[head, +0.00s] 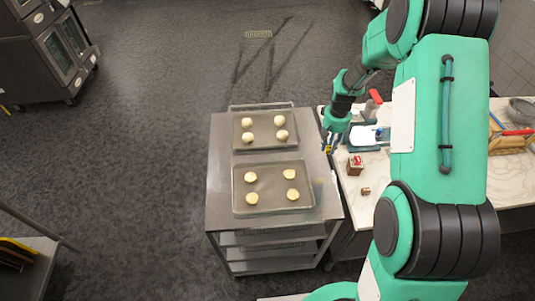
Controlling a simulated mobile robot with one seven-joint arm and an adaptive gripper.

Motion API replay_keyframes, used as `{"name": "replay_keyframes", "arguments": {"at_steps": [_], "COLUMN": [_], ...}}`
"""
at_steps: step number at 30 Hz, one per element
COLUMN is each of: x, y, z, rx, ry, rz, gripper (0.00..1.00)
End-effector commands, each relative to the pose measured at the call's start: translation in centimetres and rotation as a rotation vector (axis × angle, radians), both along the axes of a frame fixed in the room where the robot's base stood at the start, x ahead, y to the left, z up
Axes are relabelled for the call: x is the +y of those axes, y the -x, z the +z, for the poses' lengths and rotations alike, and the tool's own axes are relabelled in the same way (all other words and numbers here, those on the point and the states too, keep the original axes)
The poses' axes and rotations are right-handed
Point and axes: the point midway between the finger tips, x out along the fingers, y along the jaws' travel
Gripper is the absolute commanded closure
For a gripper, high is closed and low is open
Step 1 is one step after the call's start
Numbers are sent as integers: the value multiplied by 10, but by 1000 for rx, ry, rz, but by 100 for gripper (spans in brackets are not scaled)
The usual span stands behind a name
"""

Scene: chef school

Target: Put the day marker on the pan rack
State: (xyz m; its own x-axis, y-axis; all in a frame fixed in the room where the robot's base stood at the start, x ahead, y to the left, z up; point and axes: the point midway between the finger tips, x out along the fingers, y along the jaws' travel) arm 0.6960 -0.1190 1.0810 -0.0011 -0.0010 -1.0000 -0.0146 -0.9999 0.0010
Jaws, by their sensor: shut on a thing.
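The pan rack (220,176) is a grey metal cart in the middle of the head view, with shelves below its flat top. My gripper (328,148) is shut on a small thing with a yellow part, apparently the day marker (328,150). The fingers hide most of it. My gripper points down near the rack's right edge, beside the counter. Its height over the rack top is hard to judge from this view.
Two trays with pale dough rounds, the rear tray (240,116) and front tray (238,207), cover most of the rack top. A marble counter (348,205) adjoins on the right, with a small red-brown box (355,165) and a smaller block (366,190). Narrow bare strips border the trays.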

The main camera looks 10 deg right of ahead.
Motion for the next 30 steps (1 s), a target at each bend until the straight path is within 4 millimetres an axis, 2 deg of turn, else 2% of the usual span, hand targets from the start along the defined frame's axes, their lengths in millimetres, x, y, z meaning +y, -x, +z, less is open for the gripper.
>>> {"name": "replay_keyframes", "arguments": {"at_steps": [1, 7, 12, 18, 30], "x": [13, 50, 48, 48, 48], "y": [-5, -21, -20, -20, -20], "z": [2, -1, -31, -50, -54], "rx": [2, 0, 2, 0, 0], "ry": [0, 0, 0, 0, 0], "rz": [3, 2, -1, 0, 0], "gripper": [94, 94, 94, 94, 94]}}
